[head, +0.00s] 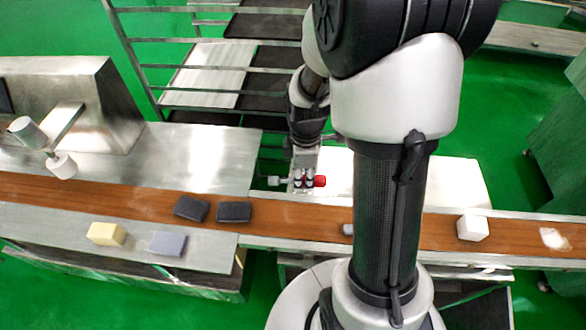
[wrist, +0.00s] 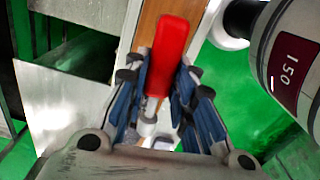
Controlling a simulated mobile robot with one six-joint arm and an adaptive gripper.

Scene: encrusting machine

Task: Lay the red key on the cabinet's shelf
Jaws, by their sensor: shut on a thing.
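The red key (head: 320,181) is in my gripper (head: 303,180), above the machine bed by the far side of the brown belt. Its red end sticks out to the right and a grey metal part shows on the left. In the wrist view the red key (wrist: 172,45) is pinched between the blue-padded fingers of my gripper (wrist: 168,82), with its metal end pointing back toward the palm. No shelf that I can surely name as the cabinet's shows in either view.
The brown conveyor belt (head: 120,198) runs across the scene. Two dark blocks and a white block (head: 472,228) lie on it. A cream block (head: 107,234) and a grey-blue block (head: 168,243) lie on its near edge. A tray rack (head: 205,72) stands behind.

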